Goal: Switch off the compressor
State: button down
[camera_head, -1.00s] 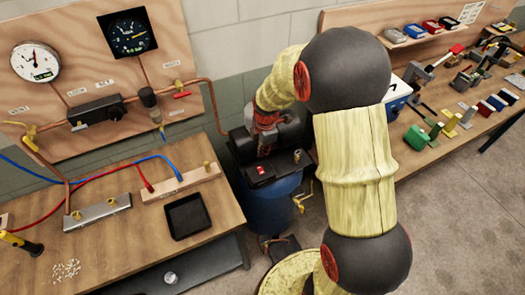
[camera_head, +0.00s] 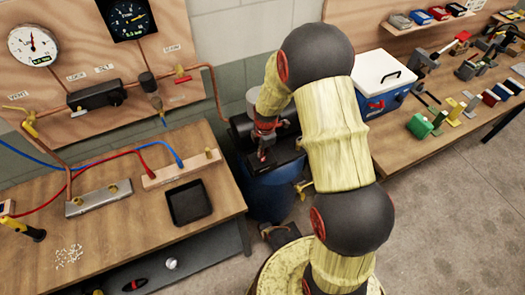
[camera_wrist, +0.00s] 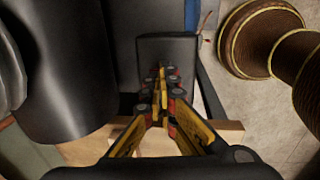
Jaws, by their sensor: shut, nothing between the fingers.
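The compressor is a dark machine on a blue tank (camera_head: 268,200), between the two benches in the head view. Its dark top box (camera_head: 280,165) also shows in the wrist view (camera_wrist: 152,48). My gripper (camera_head: 263,157) is over this box, fingers pointing down at it. In the wrist view my gripper (camera_wrist: 163,75) is shut and empty, with its fingertips in front of the dark box. I cannot tell whether the tips touch it. The switch is not clearly visible; my gripper hides that part of the box.
A black cylinder (camera_wrist: 68,70) of the machine lies close left of my fingers in the wrist view. The left bench (camera_head: 130,220) holds a manifold and an empty black tray (camera_head: 188,203). A white-lidded cooler (camera_head: 384,80) stands on the right bench. Open floor (camera_head: 440,220) lies to the right.

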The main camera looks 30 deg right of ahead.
jog(key=shift+w+f+b, duration=0.1)
jog(key=shift+f+b, duration=0.2)
jog(key=shift+f, duration=0.1)
jog(key=shift+s+f, duration=0.1)
jog(key=shift+s, duration=0.9)
